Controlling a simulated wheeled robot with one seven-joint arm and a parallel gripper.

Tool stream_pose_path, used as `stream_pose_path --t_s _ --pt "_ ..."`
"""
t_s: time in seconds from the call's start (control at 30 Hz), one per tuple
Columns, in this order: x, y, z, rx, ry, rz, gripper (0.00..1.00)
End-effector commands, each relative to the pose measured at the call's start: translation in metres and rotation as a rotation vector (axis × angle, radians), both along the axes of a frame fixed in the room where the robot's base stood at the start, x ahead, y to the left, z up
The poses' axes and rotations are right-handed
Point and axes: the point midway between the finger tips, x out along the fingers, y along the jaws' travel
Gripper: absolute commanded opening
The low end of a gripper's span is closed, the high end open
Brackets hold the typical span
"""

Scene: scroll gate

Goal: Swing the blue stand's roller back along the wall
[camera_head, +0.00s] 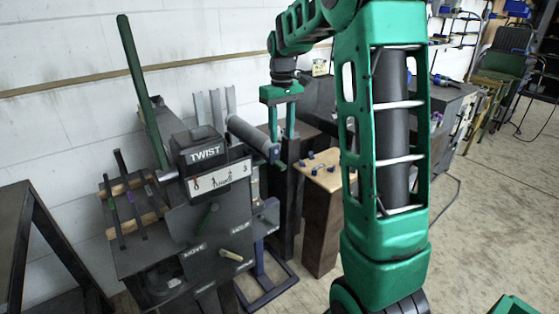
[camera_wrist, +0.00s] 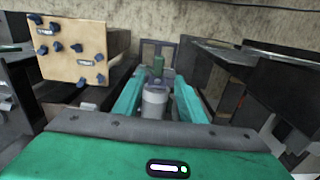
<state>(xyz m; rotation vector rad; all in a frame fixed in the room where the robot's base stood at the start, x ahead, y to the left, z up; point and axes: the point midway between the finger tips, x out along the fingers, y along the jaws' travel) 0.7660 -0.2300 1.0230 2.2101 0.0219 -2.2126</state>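The blue stand (camera_head: 265,290) has a blue floor frame and stands behind the dark TWIST machine, close to the wall. Its grey roller (camera_head: 247,134) slants from the upper left down to a blue end piece near my gripper (camera_head: 281,139). My gripper points down with its two green fingers apart, over the roller's near end. In the wrist view, a pale grey cylinder (camera_wrist: 154,103) with a green top shows between the fingers (camera_wrist: 160,80). I see no clear contact. The stand's lower parts are partly hidden by the machine.
The TWIST machine (camera_head: 205,150) with its long green lever stands left of the roller. A wooden-topped block (camera_head: 320,172) with blue knobs stands just right of my gripper. A dark cabinet (camera_head: 455,105) is farther right. The floor at right is open.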

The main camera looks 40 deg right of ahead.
Motion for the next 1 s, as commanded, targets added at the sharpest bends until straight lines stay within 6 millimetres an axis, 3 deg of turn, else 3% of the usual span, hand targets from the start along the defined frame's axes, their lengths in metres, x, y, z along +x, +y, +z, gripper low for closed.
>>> stream_pose_path --t_s 0.27,0.7,1.0 --pt "0.009 -0.002 -0.019 0.001 0.002 0.016 0.38" --pt "0.007 -0.002 -0.091 0.001 0.003 0.014 0.38" --pt "0.008 -0.003 -0.11 0.001 0.001 0.013 0.38"
